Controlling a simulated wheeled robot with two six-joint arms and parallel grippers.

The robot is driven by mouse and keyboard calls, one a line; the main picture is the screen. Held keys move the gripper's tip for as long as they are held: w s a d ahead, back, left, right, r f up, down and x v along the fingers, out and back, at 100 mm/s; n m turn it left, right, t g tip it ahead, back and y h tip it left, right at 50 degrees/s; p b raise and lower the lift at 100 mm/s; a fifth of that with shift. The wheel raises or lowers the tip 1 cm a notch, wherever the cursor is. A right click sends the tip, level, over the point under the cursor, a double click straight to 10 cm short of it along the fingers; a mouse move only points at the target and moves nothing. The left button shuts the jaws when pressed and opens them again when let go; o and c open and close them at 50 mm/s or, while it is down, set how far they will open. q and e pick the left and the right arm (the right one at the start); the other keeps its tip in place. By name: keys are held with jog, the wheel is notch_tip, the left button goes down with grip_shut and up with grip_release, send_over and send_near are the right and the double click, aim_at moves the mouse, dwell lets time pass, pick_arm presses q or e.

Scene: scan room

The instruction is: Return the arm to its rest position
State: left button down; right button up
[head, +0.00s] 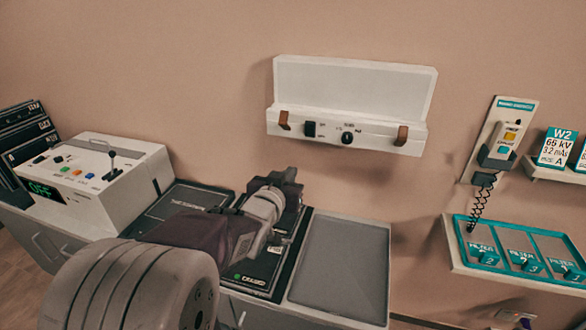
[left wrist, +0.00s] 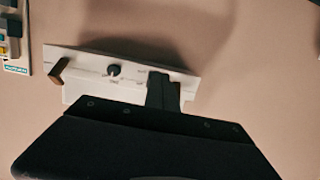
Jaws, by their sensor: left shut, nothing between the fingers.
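My left arm comes in from the lower left in the head view and reaches over the counter. My left gripper (head: 288,185) is at its far end, dark, above the black panel on the counter and below the white wall box. It is shut and holds nothing. In the left wrist view the dark gripper body (left wrist: 150,145) fills the lower part, with the wall box (left wrist: 110,75) beyond it. My right gripper is in neither view.
A white wall box (head: 350,95) with knobs and brown latches hangs above. A console with a lever (head: 105,175) stands left. A grey tray (head: 342,265) lies right of the gripper. A handset (head: 502,140) and a teal-rimmed filter tray (head: 460,240) are at the right.

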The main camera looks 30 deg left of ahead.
pick_arm(q)
jog(key=shift+w+a+f, duration=0.1)
jog(key=shift+w+f, duration=0.05)
jog(key=shift+w, duration=0.15)
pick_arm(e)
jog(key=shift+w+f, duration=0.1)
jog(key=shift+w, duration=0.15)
pick_arm(q)
jog(key=shift+s, duration=0.1)
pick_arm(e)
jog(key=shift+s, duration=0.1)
